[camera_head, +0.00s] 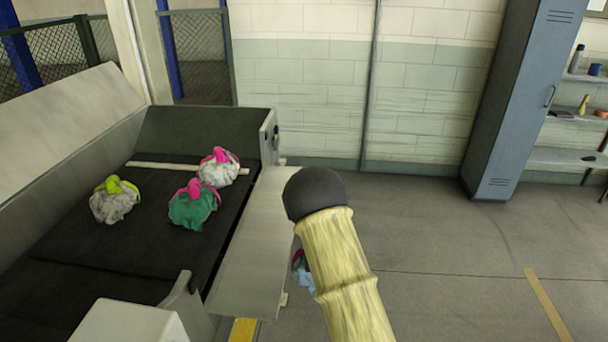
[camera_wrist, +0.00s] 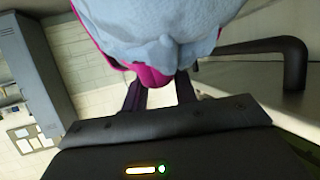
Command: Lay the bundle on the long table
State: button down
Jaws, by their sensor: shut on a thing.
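A light blue bundle (camera_wrist: 165,30) with a magenta tie (camera_wrist: 152,78) fills the top middle of the wrist view. My gripper (camera_wrist: 160,92) is shut on it at the magenta part. In the head view only a small blue piece of the bundle (camera_head: 304,278) shows beside my arm, next to the belt's side panel, and my arm hides the gripper. I cannot make out a long table for certain in either view.
At left, a dark belt (camera_head: 100,245) with pale sides carries a grey-and-yellow bundle (camera_head: 115,200), a green-and-pink bundle (camera_head: 193,208) and a white-and-pink bundle (camera_head: 219,168). A blue-grey locker (camera_head: 515,95) and shelves (camera_head: 565,158) stand at right. The floor between is clear.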

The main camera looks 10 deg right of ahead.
jog(key=s+f, duration=0.4)
jog(key=f, duration=0.1)
jog(key=shift+s+a, duration=0.25)
jog(key=shift+a, duration=0.05)
jog(key=s+f, duration=0.3)
jog(key=s, duration=0.4)
jog(key=shift+f, duration=0.4)
jog(key=shift+w+f, duration=0.1)
jog(key=shift+w, duration=0.05)
